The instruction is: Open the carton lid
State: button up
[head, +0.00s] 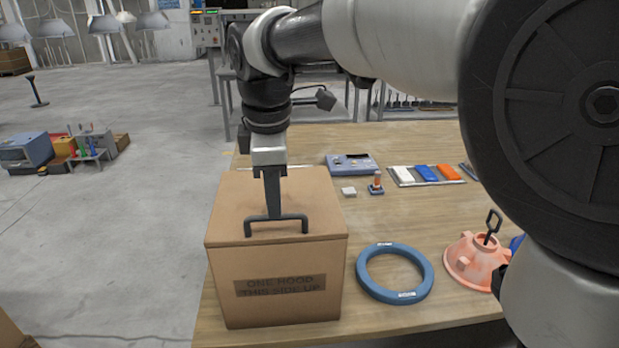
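The brown carton (278,285) stands upright on the near left of the wooden table, with dark printed text on its front. Its lid (310,195) lies flat on top and looks closed. A dark bracket-shaped bar (292,218) with two short legs, seemingly the lid's handle, stands near the lid's front edge. My gripper (273,212) points straight down over the lid, and its dark narrow end meets the middle of this bar. The gap between the fingers faces away from view, so I cannot tell whether they are closed on the bar.
A blue ring (364,278) lies right of the carton, with an orange-pink hood (470,263) beyond it. Behind are a grey-blue device (352,163), a small post (376,184) and a tray (405,182) of coloured blocks. Open floor lies left of the table.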

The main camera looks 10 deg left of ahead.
jog(key=shift+w+a+f, duration=0.1)
jog(key=shift+w+f, duration=0.05)
jog(key=shift+f, duration=0.6)
jog(key=shift+w+f, duration=0.15)
jog(key=shift+f, duration=0.6)
grip_shut()
